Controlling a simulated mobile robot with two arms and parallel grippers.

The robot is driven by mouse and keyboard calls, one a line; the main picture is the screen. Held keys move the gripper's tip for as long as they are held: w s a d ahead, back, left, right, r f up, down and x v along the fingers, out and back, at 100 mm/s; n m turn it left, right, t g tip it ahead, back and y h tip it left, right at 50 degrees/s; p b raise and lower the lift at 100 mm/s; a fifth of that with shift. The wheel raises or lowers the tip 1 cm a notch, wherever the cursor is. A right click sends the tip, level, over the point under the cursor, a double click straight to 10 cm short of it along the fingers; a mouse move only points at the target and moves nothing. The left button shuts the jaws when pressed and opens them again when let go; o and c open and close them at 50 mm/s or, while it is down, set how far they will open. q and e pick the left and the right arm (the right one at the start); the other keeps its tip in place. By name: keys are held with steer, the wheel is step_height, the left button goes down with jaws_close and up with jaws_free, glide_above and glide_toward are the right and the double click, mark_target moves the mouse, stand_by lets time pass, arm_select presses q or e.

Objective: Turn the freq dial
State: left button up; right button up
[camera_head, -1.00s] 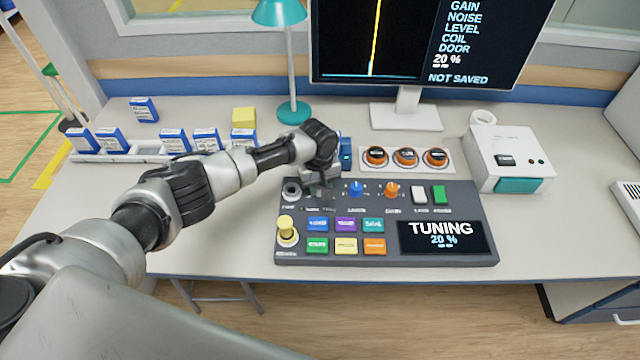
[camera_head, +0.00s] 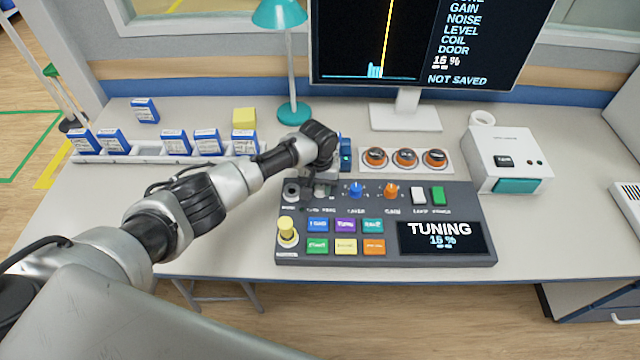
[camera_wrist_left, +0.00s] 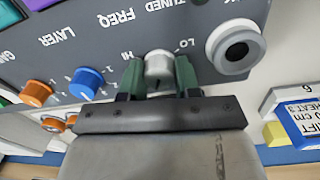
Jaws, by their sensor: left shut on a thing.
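The freq dial (camera_wrist_left: 159,66) is a light grey knob on the dark console (camera_head: 460,200), with FREQ, HI and LO printed near it in the left wrist view. My left gripper (camera_wrist_left: 160,76) has its green-padded fingers on both sides of the dial and is shut on it. In the head view my left gripper (camera_head: 322,188) is over the upper left of the console and hides the dial. The console's display (camera_head: 440,237) reads TUNING 15 %. My right gripper is not in view.
Beside the dial are a black round socket (camera_wrist_left: 234,48), a blue knob (camera_wrist_left: 86,82) and an orange knob (camera_wrist_left: 38,93). Coloured buttons and a yellow plunger (camera_head: 286,228) lie below. A white box (camera_head: 507,158) stands right. Blue boxes (camera_head: 176,142) line the left.

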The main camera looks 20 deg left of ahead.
arm_select(q)
steer(key=m, duration=0.4)
steer(key=shift+m, duration=0.7)
steer(key=o, duration=0.9)
steer(key=r, duration=1)
steer(key=shift+w+a+r, duration=0.1)
steer(key=shift+a+r, duration=0.1)
steer(key=shift+r, duration=0.2)
